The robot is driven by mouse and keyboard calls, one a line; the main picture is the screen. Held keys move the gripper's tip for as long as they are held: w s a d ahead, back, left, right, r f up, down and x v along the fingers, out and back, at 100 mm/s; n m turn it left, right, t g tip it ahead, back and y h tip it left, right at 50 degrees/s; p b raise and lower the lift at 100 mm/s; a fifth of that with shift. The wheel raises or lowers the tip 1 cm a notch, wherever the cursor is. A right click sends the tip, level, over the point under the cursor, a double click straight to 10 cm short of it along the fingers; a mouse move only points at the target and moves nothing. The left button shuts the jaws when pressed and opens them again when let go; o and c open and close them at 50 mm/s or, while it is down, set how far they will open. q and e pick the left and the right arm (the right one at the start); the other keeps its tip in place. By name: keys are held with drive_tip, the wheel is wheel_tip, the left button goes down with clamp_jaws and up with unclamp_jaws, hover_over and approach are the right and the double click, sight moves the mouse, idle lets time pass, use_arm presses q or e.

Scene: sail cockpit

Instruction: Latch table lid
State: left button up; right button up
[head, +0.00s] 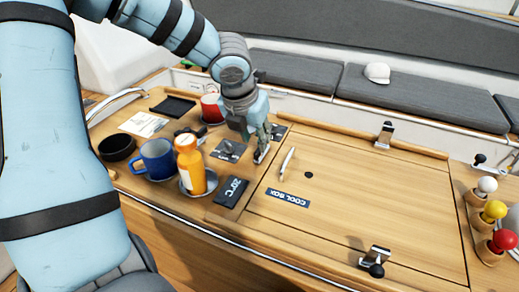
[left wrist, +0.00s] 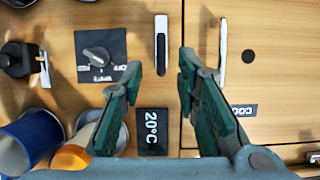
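The wooden table lid (head: 365,195) lies flat and looks closed, with a white handle (head: 287,163), a finger hole (head: 309,175) and a COOL BOX label (head: 288,197). One metal latch (head: 386,134) sits at its far edge and another (head: 375,262), with a black knob, at its near edge. I cannot tell whether either is fastened. My left gripper (head: 261,146) is over the panel just left of the lid. In the left wrist view its fingers (left wrist: 160,76) are apart and empty, with a slim black-and-white fitting (left wrist: 160,44) beyond them. My right gripper is not in view.
Left of the lid are a 20°C display (head: 232,191), a knob panel (head: 229,150), an orange bottle (head: 190,165), a blue mug (head: 156,158) and a red mug (head: 211,108). White, yellow (head: 495,210) and red knobs stand at the right. The lid top is clear.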

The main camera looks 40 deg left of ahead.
use_arm(q)
drive_tip(key=x, duration=0.4)
drive_tip(key=shift+w+d+f, duration=0.1)
drive_tip(key=shift+w+f, duration=0.15)
drive_tip(key=shift+f, duration=0.2)
drive_tip(key=shift+c, duration=0.4)
clamp_jaws()
